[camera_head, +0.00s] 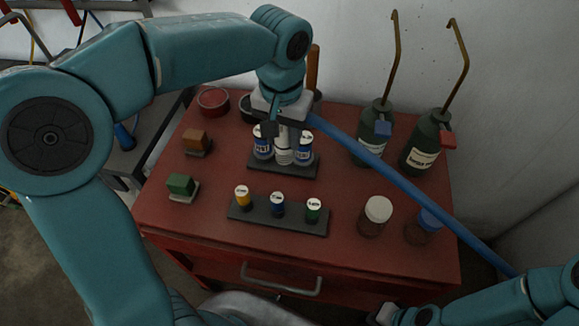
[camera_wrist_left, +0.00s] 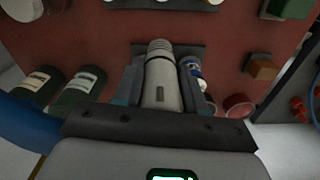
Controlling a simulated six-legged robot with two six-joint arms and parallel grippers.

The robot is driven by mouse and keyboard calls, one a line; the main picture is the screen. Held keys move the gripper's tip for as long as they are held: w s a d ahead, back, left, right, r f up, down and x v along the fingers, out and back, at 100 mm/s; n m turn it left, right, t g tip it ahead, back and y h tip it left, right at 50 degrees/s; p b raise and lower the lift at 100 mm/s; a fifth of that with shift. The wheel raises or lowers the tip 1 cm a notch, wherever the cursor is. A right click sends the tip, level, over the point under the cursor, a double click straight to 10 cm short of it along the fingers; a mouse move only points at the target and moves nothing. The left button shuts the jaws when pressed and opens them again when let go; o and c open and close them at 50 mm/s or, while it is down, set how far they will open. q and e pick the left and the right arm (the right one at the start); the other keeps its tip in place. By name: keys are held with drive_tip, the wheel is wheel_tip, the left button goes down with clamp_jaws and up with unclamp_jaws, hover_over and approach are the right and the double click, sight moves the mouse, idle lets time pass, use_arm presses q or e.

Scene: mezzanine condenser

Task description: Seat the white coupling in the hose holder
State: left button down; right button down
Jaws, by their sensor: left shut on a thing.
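My left gripper (camera_head: 284,128) points down and is shut on the white coupling (camera_head: 284,154). The coupling is upright in the head view, between two blue-and-white cylinders (camera_head: 263,146) (camera_head: 304,147) at the dark holder (camera_head: 283,170) toward the back of the red cabinet top. In the left wrist view, the coupling (camera_wrist_left: 160,75) sits between the fingers, its ribbed end pointing away toward the dark holder. I cannot tell whether its end touches the holder. A blue hose (camera_head: 400,180) runs from the gripper to the lower right. My right gripper (camera_head: 385,314) is partly cut off at the bottom edge.
A dark rack (camera_head: 278,219) with yellow, blue and green cylinders lies in front. Two dark bottles with spouts (camera_head: 374,135) (camera_head: 422,150) stand at the right. Jars (camera_head: 375,215), small blocks (camera_head: 180,185) and a red bowl (camera_head: 213,101) surround the holder. A white wall is behind.

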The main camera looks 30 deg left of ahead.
use_arm(q)
drive_tip(key=f, duration=1.1)
drive_tip(key=shift+s+f, duration=0.2)
drive_tip(key=shift+f, duration=0.2)
drive_tip(key=shift+w+f, duration=0.15)
drive_tip(key=shift+f, duration=0.1)
drive_tip(key=shift+f+b, duration=0.15)
drive_tip(key=shift+b, duration=0.25)
drive_tip(key=c, duration=0.6)
unclamp_jaws()
drive_tip(key=shift+c, duration=0.2)
drive_tip(key=r, duration=0.6)
drive_tip(key=r+p, duration=0.1)
drive_tip(key=r, duration=0.4)
drive_tip(key=shift+s+r, duration=0.2)
drive_tip(key=shift+r, duration=0.2)
drive_tip(key=shift+s+r, duration=0.1)
drive_tip(key=shift+r, duration=0.25)
drive_tip(key=shift+o, duration=0.4)
